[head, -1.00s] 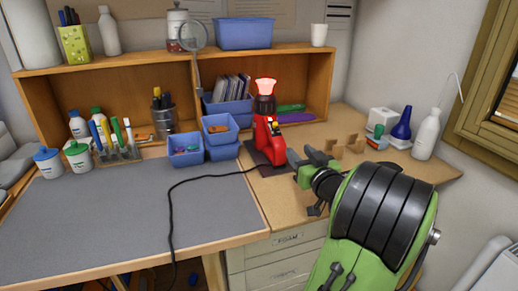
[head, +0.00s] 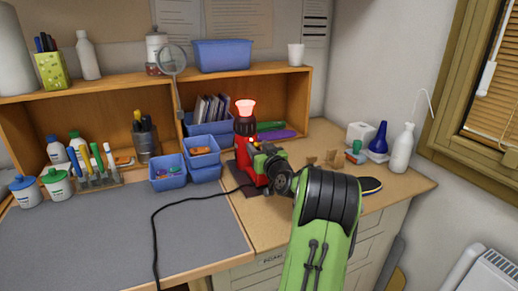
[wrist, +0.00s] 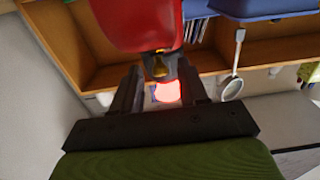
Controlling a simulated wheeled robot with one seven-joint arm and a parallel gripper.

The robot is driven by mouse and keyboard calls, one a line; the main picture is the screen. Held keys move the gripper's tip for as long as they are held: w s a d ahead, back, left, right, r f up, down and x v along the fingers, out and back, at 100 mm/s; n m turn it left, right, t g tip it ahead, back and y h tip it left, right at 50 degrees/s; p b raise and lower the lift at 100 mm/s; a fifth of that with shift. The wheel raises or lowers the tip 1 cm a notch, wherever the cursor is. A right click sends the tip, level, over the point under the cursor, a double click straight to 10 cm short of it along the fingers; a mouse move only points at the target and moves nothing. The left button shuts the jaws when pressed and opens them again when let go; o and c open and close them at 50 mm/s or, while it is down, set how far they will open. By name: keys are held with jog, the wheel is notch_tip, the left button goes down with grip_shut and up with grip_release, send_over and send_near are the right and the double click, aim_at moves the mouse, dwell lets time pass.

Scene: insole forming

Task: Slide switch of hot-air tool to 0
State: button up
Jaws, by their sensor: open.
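The hot-air tool (head: 242,150) stands upright on a dark mat, with a red body, a black neck and a glowing red nozzle (head: 245,107) pointing up. Its red body (wrist: 138,22) also shows close up at the top of the wrist view. My gripper (head: 262,160) is at the tool's right side in the head view and covers part of its body.
Blue bins (head: 168,175) stand left of the tool, and a black cord (head: 158,215) runs over the grey mat (head: 100,245). Small brown blocks (head: 330,158), bottles (head: 402,148) and a dark insole (head: 370,185) are to the right. The shelf (head: 290,92) is behind.

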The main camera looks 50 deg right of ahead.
grip_shut()
jog(key=shift+w+d+r, duration=0.4)
jog(key=shift+w+d, duration=0.05)
jog(key=shift+w, duration=0.3)
grip_release()
jog(key=b+v, duration=0.2)
jog(key=v, duration=1.4)
jog(key=shift+w, duration=0.1)
